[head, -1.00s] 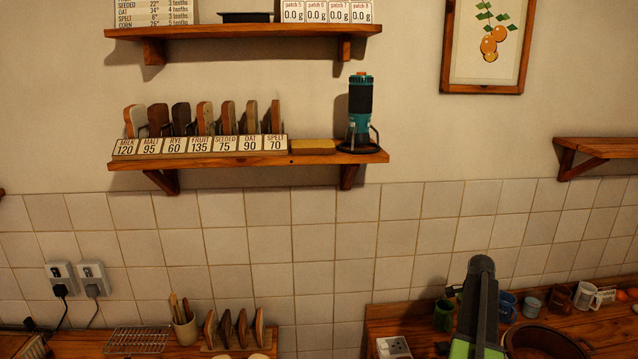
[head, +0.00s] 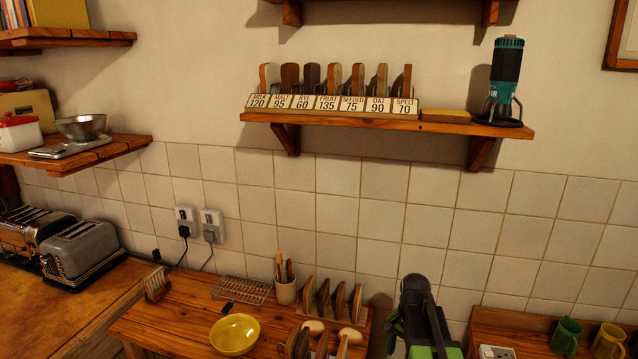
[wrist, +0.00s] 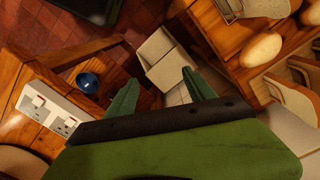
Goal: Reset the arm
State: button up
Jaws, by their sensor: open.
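My gripper (wrist: 158,92) shows in the wrist view with two green fingers spread apart and nothing between them. Beyond the fingers are pale tiles and a cream box-like shape. In the head view my arm (head: 418,315) rises at the bottom, right of centre, in front of the tiled wall. The fingertips are hidden in the head view.
A wooden counter (head: 185,325) with a yellow bowl (head: 234,335) and toast racks lies left of my arm. A shelf (head: 350,119) with labelled bread slices hangs above. Toasters (head: 82,250) stand far left.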

jog(key=s+a+n, duration=0.3)
jog(key=a+n, duration=0.2)
jog(key=a, duration=0.1)
jog(key=s+a+f+n+b, duration=0.1)
jog(key=s+a+n, duration=0.3)
jog(key=a, duration=0.2)
jog(key=shift+f+n, duration=0.3)
jog(key=shift+n, duration=0.1)
jog(key=shift+d, duration=0.1)
jog(key=shift+c, duration=0.2)
